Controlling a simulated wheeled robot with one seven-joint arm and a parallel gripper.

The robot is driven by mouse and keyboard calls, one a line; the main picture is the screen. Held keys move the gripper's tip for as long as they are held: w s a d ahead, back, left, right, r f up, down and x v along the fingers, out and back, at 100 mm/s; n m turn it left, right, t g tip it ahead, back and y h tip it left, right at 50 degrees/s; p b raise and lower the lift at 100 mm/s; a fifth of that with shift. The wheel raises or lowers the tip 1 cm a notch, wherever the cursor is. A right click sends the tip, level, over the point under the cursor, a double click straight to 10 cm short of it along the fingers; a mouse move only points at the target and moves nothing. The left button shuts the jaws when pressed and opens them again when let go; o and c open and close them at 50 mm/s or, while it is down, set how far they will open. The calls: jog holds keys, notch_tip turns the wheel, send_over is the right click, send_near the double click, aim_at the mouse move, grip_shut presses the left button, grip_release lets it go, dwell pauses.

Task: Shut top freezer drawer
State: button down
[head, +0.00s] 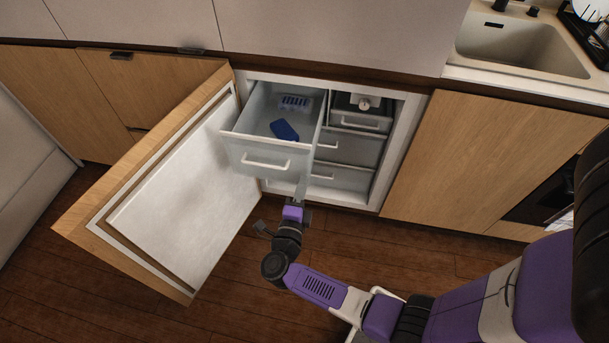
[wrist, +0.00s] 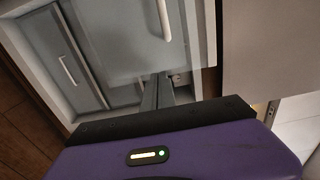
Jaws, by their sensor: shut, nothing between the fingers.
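The top freezer drawer (head: 256,160), pale and translucent with a white bar handle (head: 266,163), is pulled well out at the upper left of the open freezer (head: 395,160). It holds a dark blue item (head: 285,130) and a blue-and-white tray (head: 295,102). My gripper (head: 301,188) is shut and empty, low beside the drawer's right front corner. In the wrist view my fingertips (wrist: 157,86) are close to the edge of a drawer front (wrist: 145,50) with a white handle (wrist: 165,18). I cannot tell whether they touch it.
The freezer door (head: 150,190) stands wide open on the left. Drawers on the right side (head: 345,148) sit inside the cabinet, the upper one holding a white object (head: 363,103). A wooden cabinet front (head: 490,160) is to the right. The wooden floor (head: 250,270) in front has free room.

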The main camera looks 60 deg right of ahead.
aim_at(307, 168)
jog(key=shift+x, duration=1.45)
jog(key=shift+d, duration=0.1)
jog(key=shift+w+d, duration=0.1)
jog(key=shift+d, duration=0.1)
jog(key=b+x, duration=0.4)
jog(key=x, duration=0.5)
jog(key=b+x, duration=0.4)
jog(key=x, duration=0.6)
jog(key=b+x, duration=0.4)
jog(key=x, duration=0.6)
jog(key=shift+f+b, duration=0.35)
jog(key=shift+b, duration=0.05)
jog(key=shift+w+d+r, duration=0.1)
jog(key=shift+d, duration=0.15)
jog(key=shift+w+d+r, duration=0.1)
jog(key=shift+d+r, duration=0.1)
jog(key=shift+d+r, duration=0.1)
